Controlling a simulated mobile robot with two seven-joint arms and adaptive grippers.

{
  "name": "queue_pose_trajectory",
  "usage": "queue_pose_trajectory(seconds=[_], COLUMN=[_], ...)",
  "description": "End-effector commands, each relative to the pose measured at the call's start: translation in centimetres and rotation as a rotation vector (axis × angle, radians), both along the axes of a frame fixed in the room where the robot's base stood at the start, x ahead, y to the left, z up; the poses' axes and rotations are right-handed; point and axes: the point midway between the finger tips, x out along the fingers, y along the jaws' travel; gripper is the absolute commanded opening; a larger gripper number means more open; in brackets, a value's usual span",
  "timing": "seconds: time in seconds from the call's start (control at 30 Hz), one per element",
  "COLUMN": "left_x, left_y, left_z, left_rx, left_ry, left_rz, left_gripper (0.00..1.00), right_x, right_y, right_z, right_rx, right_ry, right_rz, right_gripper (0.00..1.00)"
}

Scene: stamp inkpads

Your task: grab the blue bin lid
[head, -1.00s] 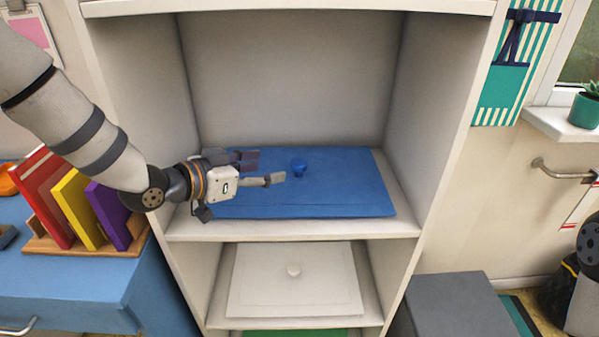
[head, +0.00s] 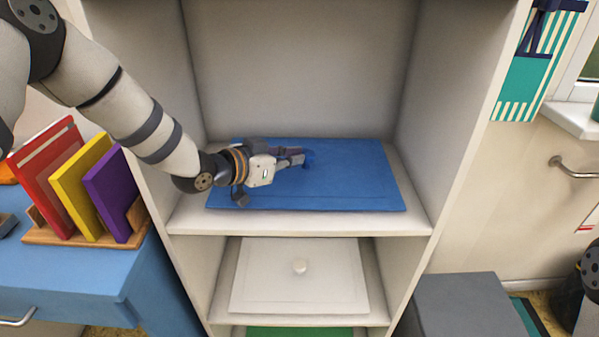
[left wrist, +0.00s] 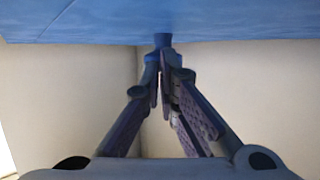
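The blue bin lid (head: 350,185) lies flat on the upper shelf of the white cabinet. Its small blue knob (head: 309,158) stands near the lid's middle, partly hidden by my fingers. My left gripper (head: 299,158) reaches in from the left, low over the lid, with its fingers drawn together at the knob. In the left wrist view the knob (left wrist: 162,40) sits between the fingertips (left wrist: 163,67), and the lid's blue surface (left wrist: 80,22) fills the top.
The cabinet's side walls (head: 455,110) bound the shelf left and right. A white lid (head: 330,285) with a knob lies on the shelf below. Red, yellow and purple upright books (head: 110,195) stand on a blue desk at left. A grey box (head: 465,305) stands at lower right.

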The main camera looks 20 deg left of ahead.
Motion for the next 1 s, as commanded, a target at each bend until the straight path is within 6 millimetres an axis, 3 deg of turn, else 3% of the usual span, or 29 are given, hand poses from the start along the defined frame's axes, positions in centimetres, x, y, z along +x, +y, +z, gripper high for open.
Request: queue_pose_trajectory(seconds=[0.17,0.4,0.43,0.77,1.0], left_x=[0.0,0.0,0.0,-0.3,-4.5], left_y=[0.0,0.0,0.0,0.2,1.9], left_z=[0.0,-0.1,-0.1,0.2,2.9], left_rx=[0.0,0.0,0.0,0.0,-0.003], left_ry=[0.001,0.001,0.001,0.0,-0.01], left_rz=[0.0,0.0,0.0,0.001,0.0], left_gripper=[0.0,0.53,0.56,0.56,0.56], right_x=[0.0,0.0,0.0,0.1,1.6], right_y=[0.0,0.0,0.0,0.0,0.0], right_z=[0.0,0.0,0.0,0.1,1.6], right_rx=[0.0,0.0,0.0,0.0,0.0], right_ry=[0.0,0.0,0.0,-0.004,-0.057], right_rz=[0.0,0.0,0.0,0.0,0.0], right_gripper=[0.27,0.27,0.27,0.27,0.27])
